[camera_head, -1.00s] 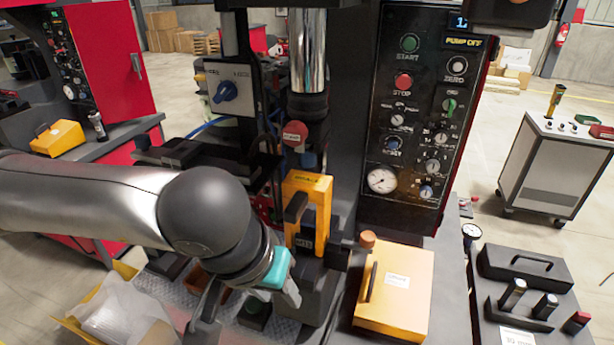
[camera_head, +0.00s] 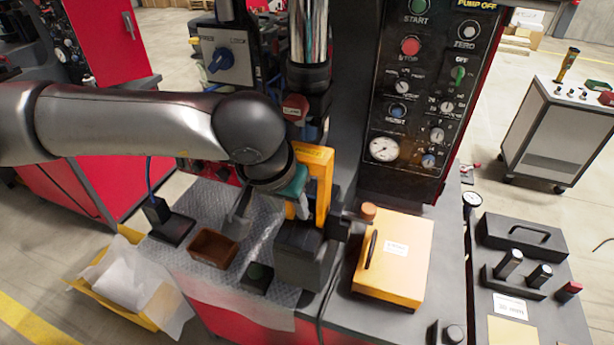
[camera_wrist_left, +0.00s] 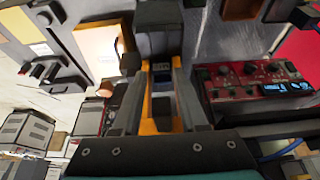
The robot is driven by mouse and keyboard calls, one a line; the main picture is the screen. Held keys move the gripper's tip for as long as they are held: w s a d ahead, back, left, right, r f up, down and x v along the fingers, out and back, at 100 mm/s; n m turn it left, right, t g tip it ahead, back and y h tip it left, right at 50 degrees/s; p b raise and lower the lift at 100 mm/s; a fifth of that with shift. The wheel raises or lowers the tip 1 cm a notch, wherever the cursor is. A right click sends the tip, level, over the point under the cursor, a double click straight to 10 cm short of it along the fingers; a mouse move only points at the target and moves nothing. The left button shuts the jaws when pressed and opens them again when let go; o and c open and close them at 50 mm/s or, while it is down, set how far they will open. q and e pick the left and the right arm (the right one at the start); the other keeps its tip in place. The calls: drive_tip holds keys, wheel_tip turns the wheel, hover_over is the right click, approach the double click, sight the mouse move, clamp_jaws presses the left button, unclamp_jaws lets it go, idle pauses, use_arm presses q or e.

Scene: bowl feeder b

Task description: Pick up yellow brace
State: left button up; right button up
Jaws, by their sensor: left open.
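The yellow brace (camera_head: 322,185) stands upright on the dark block of the press, below the chrome column in the head view. My left arm and its teal wrist cover part of its left side. My left gripper (camera_head: 270,212) is open beside the brace, with its fingers pointing down. In the left wrist view, part of the brace (camera_wrist_left: 148,126) shows between the open fingers of the left gripper (camera_wrist_left: 160,90), with a dark block beyond it. I cannot tell whether a finger touches the brace. My right gripper is out of view.
An orange-yellow box (camera_head: 408,275) with a black handle sits right of the press. The control panel (camera_head: 425,95) rises behind it. A brown tray (camera_head: 212,248) and a small dark block (camera_head: 257,278) lie on the patterned mat left of the press. A yellow carton (camera_head: 165,312) is lower left.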

use_arm(q)
drive_tip(key=w, duration=0.2)
drive_tip(key=w+d+p, duration=0.1)
drive_tip(key=w, duration=0.1)
drive_tip(key=shift+w+d, duration=0.1)
drive_tip(key=shift+d, duration=0.1)
drive_tip(key=shift+w+f+p, duration=0.2)
drive_tip(key=shift+f+p, duration=0.1)
drive_tip(key=shift+f, duration=0.3)
drive_tip(key=shift+c, duration=0.3)
clamp_jaws()
drive_tip(key=shift+r, duration=0.15)
idle(0.4)
